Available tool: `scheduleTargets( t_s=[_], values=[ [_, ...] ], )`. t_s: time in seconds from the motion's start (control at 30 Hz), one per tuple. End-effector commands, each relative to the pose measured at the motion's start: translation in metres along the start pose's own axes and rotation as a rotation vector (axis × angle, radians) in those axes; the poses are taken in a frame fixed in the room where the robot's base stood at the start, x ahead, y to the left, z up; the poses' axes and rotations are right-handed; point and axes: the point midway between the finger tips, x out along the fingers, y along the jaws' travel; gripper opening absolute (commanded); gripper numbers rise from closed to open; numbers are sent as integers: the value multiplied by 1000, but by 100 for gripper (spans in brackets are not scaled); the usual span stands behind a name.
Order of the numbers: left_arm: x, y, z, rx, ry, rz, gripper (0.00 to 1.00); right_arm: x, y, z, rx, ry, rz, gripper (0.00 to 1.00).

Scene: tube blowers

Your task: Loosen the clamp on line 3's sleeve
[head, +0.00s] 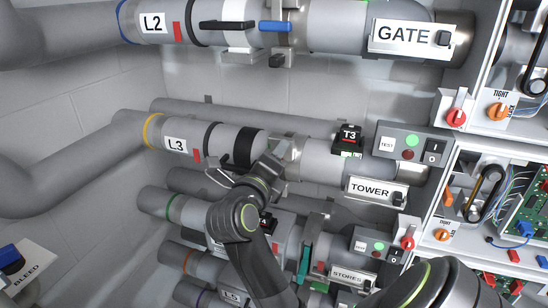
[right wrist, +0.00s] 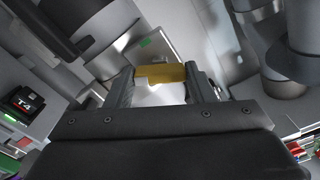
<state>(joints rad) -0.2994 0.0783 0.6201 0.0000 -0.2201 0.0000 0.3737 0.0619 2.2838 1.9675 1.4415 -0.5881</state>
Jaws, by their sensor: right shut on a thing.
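Line 3 is a grey pipe with a yellow ring (head: 150,131) and an L3 label (head: 177,144). A dark band (head: 246,148) goes around it, and to its right is a silver metal clamp (head: 294,158). My right gripper (head: 270,166) is at the clamp. In the right wrist view its fingers (right wrist: 163,88) are shut on a yellow lever (right wrist: 160,73). A whitish surface shows just below the lever between the fingers. The lever is hidden behind my gripper in the head view. My left gripper is in neither view.
Line 2 above has a blue lever (head: 276,26); a teal lever (head: 305,262) stands on a lower line. A T3 box (head: 348,137), the TOWER sign (head: 371,190) and a switch box (head: 411,145) are to the right. Open cabinets (head: 490,210) fill the right edge.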

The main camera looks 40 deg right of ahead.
Motion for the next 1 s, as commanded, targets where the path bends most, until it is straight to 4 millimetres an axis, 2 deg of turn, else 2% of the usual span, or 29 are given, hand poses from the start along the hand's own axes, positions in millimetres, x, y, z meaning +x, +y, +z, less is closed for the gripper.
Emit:
scheduleTargets(
  t_s=[0.5,1.0],
  values=[
    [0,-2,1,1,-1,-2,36,0,0,0,-399,0,-2,26],
    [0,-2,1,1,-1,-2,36,0,-1,0,-515,0,-3,26]
  ],
)
